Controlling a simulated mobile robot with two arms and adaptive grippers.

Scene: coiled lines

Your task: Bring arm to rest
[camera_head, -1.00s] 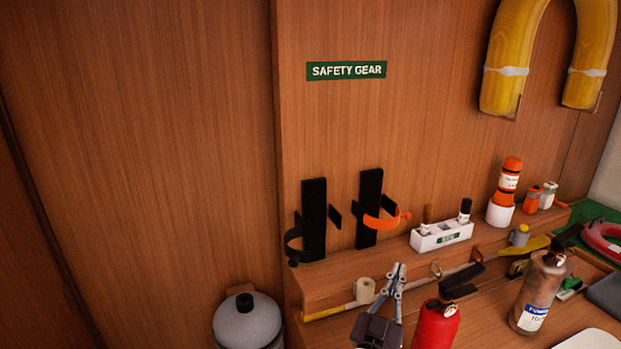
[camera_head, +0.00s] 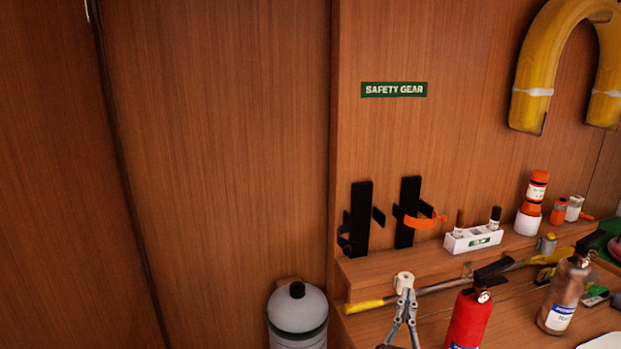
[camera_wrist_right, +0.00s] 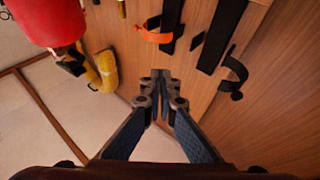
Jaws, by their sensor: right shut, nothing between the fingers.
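My right gripper (camera_head: 404,318) shows at the bottom edge of the head view, in front of the wooden bench and to the left of a red fire extinguisher. In the right wrist view its two fingers (camera_wrist_right: 160,85) meet at the tips, shut with nothing between them. It is apart from the objects around it. The rest of the right arm is cut off below the head view. My left gripper is in neither view.
A red extinguisher (camera_head: 469,318) and a tarnished one (camera_head: 563,295) stand on the bench. Two black wall brackets (camera_head: 361,218) hang empty behind, under the SAFETY GEAR sign (camera_head: 394,90). A grey cylinder (camera_head: 297,312) stands left. The wood wall at left is bare.

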